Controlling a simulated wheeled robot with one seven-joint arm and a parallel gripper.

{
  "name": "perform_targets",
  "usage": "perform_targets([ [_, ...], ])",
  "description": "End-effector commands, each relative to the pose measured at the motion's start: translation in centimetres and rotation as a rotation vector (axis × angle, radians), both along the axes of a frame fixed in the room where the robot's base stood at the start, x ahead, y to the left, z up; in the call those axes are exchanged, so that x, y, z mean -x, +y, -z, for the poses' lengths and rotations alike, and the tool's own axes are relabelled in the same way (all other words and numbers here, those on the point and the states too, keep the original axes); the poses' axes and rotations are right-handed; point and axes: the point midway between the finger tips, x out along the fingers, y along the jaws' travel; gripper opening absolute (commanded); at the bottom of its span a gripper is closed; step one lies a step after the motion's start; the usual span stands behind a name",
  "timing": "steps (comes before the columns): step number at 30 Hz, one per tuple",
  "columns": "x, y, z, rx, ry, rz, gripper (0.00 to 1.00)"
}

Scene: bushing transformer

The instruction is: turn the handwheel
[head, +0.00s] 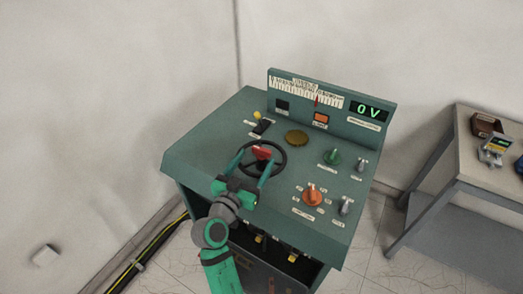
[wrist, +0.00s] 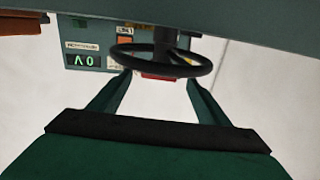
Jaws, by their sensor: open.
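The black handwheel (head: 285,160) with a red centre stands on the sloping top of the teal control desk (head: 210,130). In the wrist view the handwheel (wrist: 205,71) shows edge-on near the top, on a dark shaft. My gripper (head: 253,170) is at the near side of the wheel with its two fingers apart. In the wrist view my gripper (wrist: 158,82) has its fingertips just below the rim, one towards each side, with nothing clamped between them. I cannot tell whether the fingers touch the rim.
A grey table (head: 470,165) stands at the right. Cables (head: 150,250) run along the floor at left.

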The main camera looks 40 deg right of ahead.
Motion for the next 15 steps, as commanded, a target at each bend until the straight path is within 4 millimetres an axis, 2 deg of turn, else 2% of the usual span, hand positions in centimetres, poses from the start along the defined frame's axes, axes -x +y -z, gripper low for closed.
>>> perform_targets([
  [1, -0.4, -1.0, -0.1, 0.000, -0.001, 0.004, 0.70],
  [6, -1.7, -3.2, 0.0, 0.000, 0.000, 0.003, 0.70],
  [15, -2.5, -5.2, 0.0, 0.000, 0.000, 0.005, 0.70],
])
